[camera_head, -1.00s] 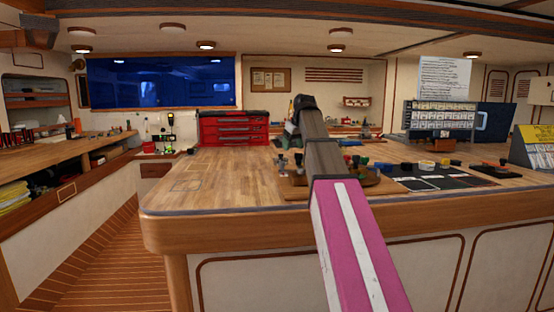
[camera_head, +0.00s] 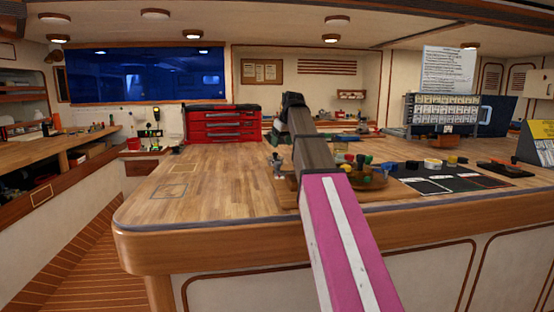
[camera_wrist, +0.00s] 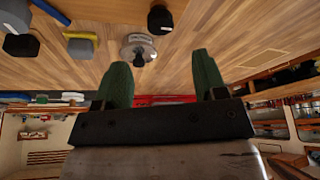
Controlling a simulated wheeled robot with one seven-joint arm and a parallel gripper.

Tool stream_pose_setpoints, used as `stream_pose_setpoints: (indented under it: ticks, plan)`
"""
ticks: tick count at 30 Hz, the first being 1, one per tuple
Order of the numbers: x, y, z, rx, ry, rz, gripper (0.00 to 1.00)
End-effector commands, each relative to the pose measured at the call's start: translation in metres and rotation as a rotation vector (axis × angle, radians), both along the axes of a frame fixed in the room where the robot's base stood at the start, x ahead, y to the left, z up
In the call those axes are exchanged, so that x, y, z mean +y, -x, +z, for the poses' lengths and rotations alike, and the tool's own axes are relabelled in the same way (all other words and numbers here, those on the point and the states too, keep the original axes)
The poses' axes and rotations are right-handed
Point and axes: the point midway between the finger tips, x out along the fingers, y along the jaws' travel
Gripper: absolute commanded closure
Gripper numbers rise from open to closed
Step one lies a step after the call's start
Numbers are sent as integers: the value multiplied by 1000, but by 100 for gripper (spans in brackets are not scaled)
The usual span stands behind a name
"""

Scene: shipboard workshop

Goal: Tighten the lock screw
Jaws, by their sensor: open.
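My gripper (camera_wrist: 162,62) shows in the wrist view with its two green fingers apart and nothing between them. In the head view a wooden board (camera_head: 290,197) on the bench carries small metal fittings (camera_head: 278,167) and coloured knobs (camera_head: 366,168). My arm covers part of the board, and hides most of the gripper there.
The wooden bench (camera_head: 215,185) is mostly clear on its left. A red tool chest (camera_head: 222,124) stands at the back. A black mat (camera_head: 445,180) with several dark and yellow pieces lies to the right, with a small-parts rack (camera_head: 443,110) behind. The bench's rounded front edge (camera_head: 190,243) is close.

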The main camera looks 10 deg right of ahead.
Motion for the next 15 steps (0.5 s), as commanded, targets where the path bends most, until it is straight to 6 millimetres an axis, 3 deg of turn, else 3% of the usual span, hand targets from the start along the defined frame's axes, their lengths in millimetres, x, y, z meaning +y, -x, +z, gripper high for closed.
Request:
stream_pose_setpoints:
  ticks: [9, 15]
  plan:
    - [10, -19, -51, 1, 0, 1, 35]
    - [13, -27, -73, 1, 0, 0, 35]
